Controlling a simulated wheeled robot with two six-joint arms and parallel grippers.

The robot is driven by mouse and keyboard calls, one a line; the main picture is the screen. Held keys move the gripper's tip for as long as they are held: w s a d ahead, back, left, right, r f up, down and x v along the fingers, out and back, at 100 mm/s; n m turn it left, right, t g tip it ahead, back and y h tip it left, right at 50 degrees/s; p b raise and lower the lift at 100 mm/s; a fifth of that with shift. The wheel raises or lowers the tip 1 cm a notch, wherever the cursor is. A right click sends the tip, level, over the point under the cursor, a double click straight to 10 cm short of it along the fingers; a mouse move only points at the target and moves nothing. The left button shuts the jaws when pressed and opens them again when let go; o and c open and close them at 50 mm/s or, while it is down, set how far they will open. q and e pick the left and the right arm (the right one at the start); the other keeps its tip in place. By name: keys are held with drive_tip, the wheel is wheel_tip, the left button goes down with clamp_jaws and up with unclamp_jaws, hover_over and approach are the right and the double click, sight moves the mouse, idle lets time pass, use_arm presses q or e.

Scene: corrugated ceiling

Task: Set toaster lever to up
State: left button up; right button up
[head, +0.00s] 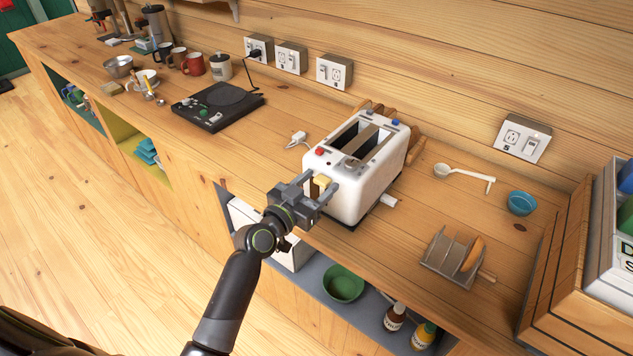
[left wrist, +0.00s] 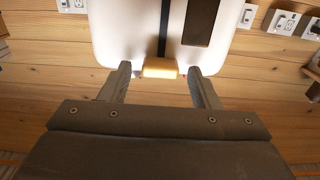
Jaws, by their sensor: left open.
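The white toaster (head: 362,163) stands on the wooden counter, with two slots on top and a red and a blue button at its top corners. Its yellowish lever (head: 322,181) sticks out of the near end. In the left wrist view the lever (left wrist: 160,68) sits at the end of a dark vertical slot in the toaster's white face (left wrist: 122,35). My left gripper (head: 322,188) is open at that end, its fingers on either side of the lever with gaps between. It also shows in the left wrist view (left wrist: 160,82). My right gripper is not in view.
A black hot plate (head: 218,105) and a white plug (head: 297,139) lie left of the toaster. A spoon (head: 464,174), blue bowl (head: 521,203) and small rack (head: 450,257) are on the right. Wall sockets (head: 334,71) line the back. A green bowl (head: 343,283) is on the shelf below.

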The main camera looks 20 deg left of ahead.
use_arm(q)
clamp_jaws()
wheel_tip(320, 180, down, 2)
drive_tip(key=b, duration=0.3)
drive_tip(key=shift+f, duration=0.1)
idle(0.5)
unclamp_jaws()
drive_tip(key=b+v, duration=0.4)
drive_tip(key=v, duration=1.3)
drive_tip(key=shift+s, duration=0.15)
